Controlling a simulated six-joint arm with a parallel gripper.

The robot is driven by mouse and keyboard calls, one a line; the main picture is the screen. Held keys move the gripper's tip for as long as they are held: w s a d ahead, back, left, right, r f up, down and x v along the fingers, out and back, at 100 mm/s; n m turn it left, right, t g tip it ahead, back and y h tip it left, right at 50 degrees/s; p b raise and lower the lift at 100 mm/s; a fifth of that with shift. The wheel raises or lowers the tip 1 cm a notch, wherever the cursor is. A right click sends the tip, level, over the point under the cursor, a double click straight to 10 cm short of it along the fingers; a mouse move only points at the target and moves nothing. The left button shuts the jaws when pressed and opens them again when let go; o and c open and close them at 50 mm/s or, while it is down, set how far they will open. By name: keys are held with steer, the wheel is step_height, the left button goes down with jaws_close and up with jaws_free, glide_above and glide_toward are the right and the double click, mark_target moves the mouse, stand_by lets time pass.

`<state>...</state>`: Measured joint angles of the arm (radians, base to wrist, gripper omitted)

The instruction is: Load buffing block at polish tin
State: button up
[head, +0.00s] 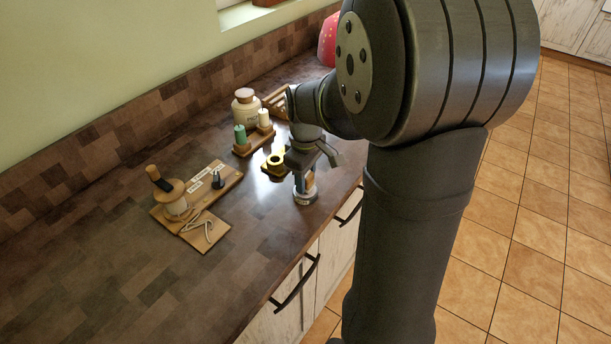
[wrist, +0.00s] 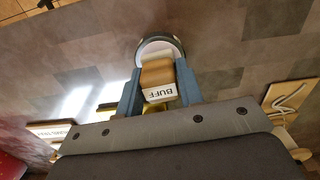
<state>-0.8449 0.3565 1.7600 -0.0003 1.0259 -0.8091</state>
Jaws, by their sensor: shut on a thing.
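The buffing block (wrist: 158,74) is a tan block with a white end lettered BUFF, held between my gripper's two blue-grey fingers. My gripper (wrist: 159,90) is shut on it; it also shows in the head view (head: 303,181), pointing down near the counter's front edge. The polish tin (wrist: 150,44) is a round, pale-topped tin with a dark rim, just beyond the block in the wrist view. In the head view the tin (head: 307,196) stands on the counter right under my fingers. The block is mostly hidden there, and I cannot tell whether it touches the tin.
A labelled board (head: 227,183) with a spool and cord is at left. The front-left counter (head: 165,290) is clear.

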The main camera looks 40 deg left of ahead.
steer(key=shift+f, duration=0.45)
stand_by(1.0)
steer(key=shift+r, duration=3.6)
steer(key=shift+w+f, duration=0.1)
